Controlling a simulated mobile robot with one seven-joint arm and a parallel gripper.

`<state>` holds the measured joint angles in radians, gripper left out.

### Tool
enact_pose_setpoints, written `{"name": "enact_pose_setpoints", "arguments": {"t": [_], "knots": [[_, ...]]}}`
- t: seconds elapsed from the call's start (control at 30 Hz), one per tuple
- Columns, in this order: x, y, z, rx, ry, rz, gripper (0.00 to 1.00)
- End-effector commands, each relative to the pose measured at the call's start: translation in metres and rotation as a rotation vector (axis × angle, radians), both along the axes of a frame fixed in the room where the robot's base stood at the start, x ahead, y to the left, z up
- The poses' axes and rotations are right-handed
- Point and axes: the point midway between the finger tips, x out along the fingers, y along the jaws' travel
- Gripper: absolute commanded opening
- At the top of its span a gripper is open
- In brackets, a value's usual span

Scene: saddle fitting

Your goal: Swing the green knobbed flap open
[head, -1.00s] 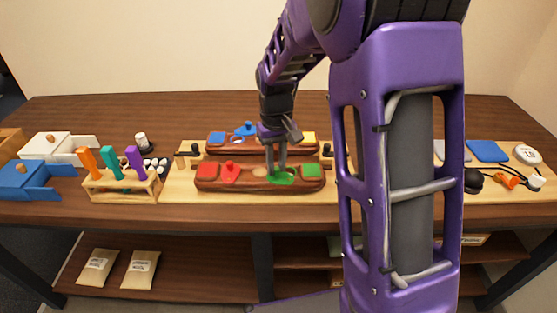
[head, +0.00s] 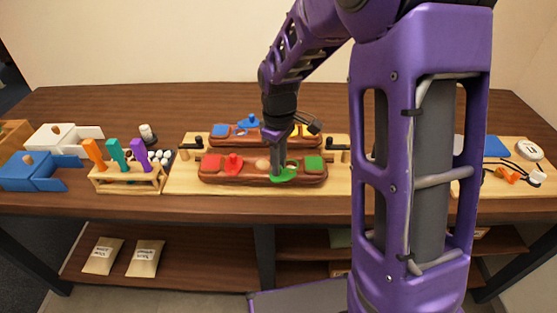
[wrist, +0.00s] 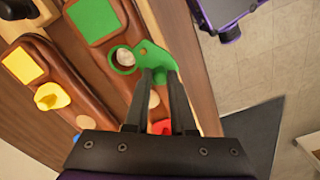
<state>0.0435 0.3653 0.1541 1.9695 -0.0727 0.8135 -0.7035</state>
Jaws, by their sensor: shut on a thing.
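The green knobbed flap (head: 284,178) is on the front brown block (head: 222,178), near its right end. In the wrist view the flap (wrist: 153,57) is turned aside from a green-rimmed round hole (wrist: 122,60) and juts past the block's edge. A pale rounded thing shows in the hole. My gripper (head: 278,171) points down at the flap; in the wrist view its fingertips (wrist: 160,76) are closed on the flap's knob, which they mostly hide.
A green square (head: 314,164), red square (head: 212,164) and red knobbed flap (head: 233,163) are on the same block. A second block behind carries blue (head: 248,124) and yellow parts. A rack of colored handles (head: 128,178) stands left.

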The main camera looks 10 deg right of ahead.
Motion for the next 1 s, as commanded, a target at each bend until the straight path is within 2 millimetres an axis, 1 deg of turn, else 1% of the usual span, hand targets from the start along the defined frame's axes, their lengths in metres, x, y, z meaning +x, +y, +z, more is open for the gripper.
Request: {"name": "enact_pose_setpoints", "arguments": {"t": [0.47,0.5,0.63,0.67,0.9,1.0], "knots": [[-0.0001,0.0002,0.0007,0.0,-0.001,0.013,0.0],[-0.0001,0.0002,0.0006,0.0,-0.001,0.013,0.28],[-0.0001,0.0001,0.0005,0.0,-0.001,0.013,0.52],[-0.0002,0.0001,0.0004,0.0,0.0,0.012,0.53],[-0.0003,0.0,0.0003,0.0,0.0,0.012,0.53],[-0.0001,-0.0001,0.0038,0.0,-0.001,0.012,0.53]]}}
